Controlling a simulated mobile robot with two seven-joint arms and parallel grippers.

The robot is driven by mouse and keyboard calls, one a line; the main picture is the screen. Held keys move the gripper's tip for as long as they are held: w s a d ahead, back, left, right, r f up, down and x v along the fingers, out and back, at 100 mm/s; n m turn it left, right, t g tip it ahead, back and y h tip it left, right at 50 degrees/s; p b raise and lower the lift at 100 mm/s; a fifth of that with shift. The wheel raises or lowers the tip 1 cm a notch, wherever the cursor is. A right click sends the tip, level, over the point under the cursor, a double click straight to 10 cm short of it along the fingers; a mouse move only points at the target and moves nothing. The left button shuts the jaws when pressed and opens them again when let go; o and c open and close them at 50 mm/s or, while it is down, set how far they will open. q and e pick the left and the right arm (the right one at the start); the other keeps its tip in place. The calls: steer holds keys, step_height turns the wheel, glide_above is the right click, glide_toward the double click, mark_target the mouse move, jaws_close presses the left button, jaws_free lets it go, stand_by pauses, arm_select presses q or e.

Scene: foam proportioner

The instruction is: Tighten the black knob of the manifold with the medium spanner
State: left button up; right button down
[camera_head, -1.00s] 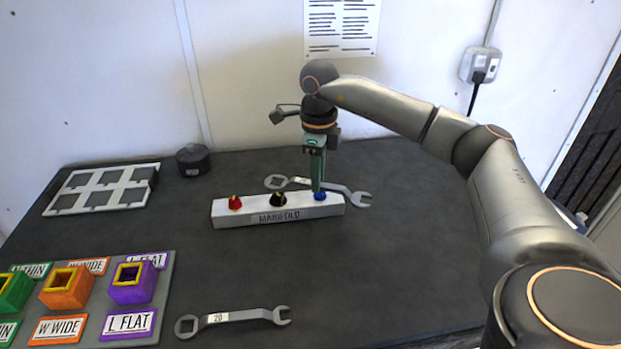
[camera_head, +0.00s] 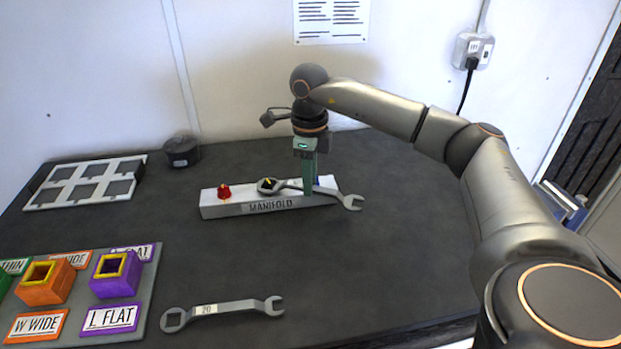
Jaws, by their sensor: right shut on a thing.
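The white manifold (camera_head: 237,210) stands on the dark table with a red knob (camera_head: 224,192) at its left. My right gripper (camera_head: 309,188) points down over the manifold's right part, shut on a grey spanner (camera_head: 338,195). The spanner's ring end is at the black knob (camera_head: 268,184), which shows partly inside the ring with a yellow mark. I cannot tell whether the ring is around the knob or just above it. The spanner's open end sticks out to the right. The blue knob (camera_head: 317,182) is mostly hidden behind the gripper. My left gripper is out of view.
Another spanner (camera_head: 237,307), marked 20, lies at the front. A board (camera_head: 152,290) with orange and purple sockets is front left. A pale grid tray (camera_head: 40,206) and a dark round container (camera_head: 181,152) are at the back left. The table right of the manifold is clear.

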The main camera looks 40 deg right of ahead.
steer(key=shift+s+a+m+b, duration=0.35)
steer(key=shift+a+m, duration=0.4)
steer(key=shift+m, duration=0.25)
steer(key=shift+s+a+m+p, duration=0.15)
steer(key=shift+a+m+p, duration=0.1)
steer(key=shift+a+m, duration=0.5)
steer(key=shift+s+a+m+p, duration=0.2)
steer(key=shift+a+m, duration=0.35)
steer(key=shift+m, duration=0.3)
steer(key=shift+w+d+r+n, duration=0.1)
steer(key=shift+w+d+n, duration=0.05)
steer(key=shift+d+n, duration=0.6)
steer(key=shift+r+n+p, duration=0.25)
steer(key=shift+p, duration=0.2)
steer(key=shift+r+p, duration=2.25)
steer(key=shift+r, duration=0.45)
